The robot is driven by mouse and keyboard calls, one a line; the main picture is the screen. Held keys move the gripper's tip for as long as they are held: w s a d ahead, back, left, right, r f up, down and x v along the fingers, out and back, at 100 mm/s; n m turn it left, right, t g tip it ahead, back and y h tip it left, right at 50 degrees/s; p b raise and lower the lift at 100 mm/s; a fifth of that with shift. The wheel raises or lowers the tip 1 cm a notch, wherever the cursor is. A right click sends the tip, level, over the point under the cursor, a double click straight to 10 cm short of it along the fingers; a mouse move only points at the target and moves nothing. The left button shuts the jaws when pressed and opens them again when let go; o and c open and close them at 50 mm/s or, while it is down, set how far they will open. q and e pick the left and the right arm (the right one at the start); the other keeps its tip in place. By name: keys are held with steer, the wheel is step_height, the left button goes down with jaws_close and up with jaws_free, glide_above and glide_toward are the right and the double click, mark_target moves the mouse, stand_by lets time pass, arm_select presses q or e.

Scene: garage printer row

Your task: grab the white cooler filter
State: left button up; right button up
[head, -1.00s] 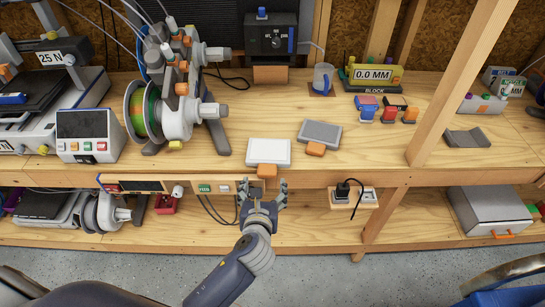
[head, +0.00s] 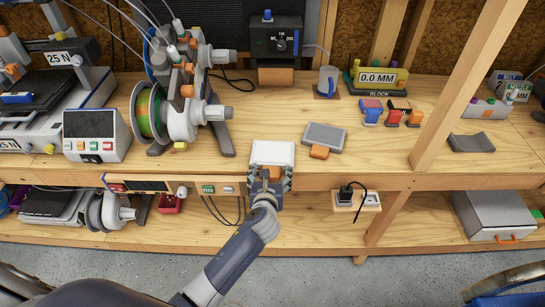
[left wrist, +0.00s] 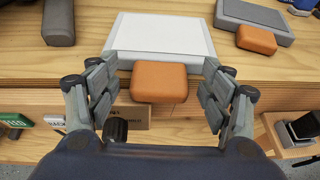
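The white cooler filter (head: 273,153) is a flat white panel with an orange tab at its front. It lies on the bench top near the front edge. In the left wrist view the filter (left wrist: 163,35) is straight ahead, and its orange tab (left wrist: 158,82) sits between my left gripper's fingers. My left gripper (head: 271,182) is open at the bench's front edge, with a finger on each side of the tab. In the left wrist view the gripper (left wrist: 160,93) shows gaps between both fingers and the tab. My right gripper is not in view.
A grey filter (head: 324,136) with an orange tab lies just right of the white one. A spool stand foot (head: 221,140) is to the left. A power outlet (head: 357,199) is on the bench front at right. Bare wood lies behind the white filter.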

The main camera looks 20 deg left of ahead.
arm_select(q)
steer(key=c, duration=1.1)
steer(key=shift+o, duration=0.2)
steer(key=shift+r, duration=0.1)
